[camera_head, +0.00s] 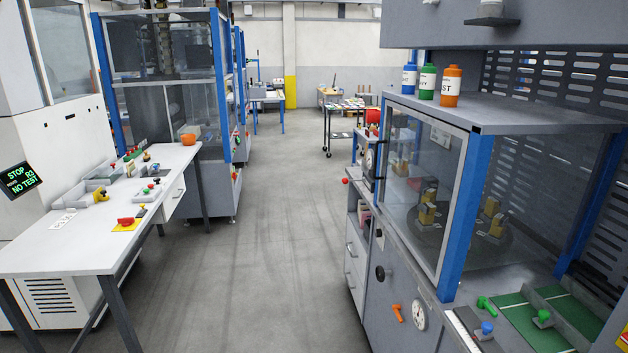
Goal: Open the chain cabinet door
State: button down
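No label marks a chain cabinet, so I cannot tell for certain which door the task means. On the right stands a blue-framed glass cabinet (456,220) with a clear front panel (422,170); a dark upright handle (380,158) shows at its far edge. The panel looks closed. Behind the glass are yellow-brown parts on a dark round plate. On the left stands a tall blue-framed enclosure (219,85) with clear panels and dark machinery inside; its panels look closed too. My gripper is not in view.
A white workbench (70,250) with small parts stands at left. Blue, green and orange bottles (450,85) stand on the right cabinet. The grey floor aisle (260,260) between both sides is clear. A dark cart (342,125) stands farther back.

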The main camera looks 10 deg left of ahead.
aim_at(458, 131)
jog(key=i+j+u, duration=0.1)
jog(key=i+j, duration=0.65)
jog(key=i+j+u, duration=0.1)
jog(key=i+j, duration=0.55)
jog(key=i, duration=0.3)
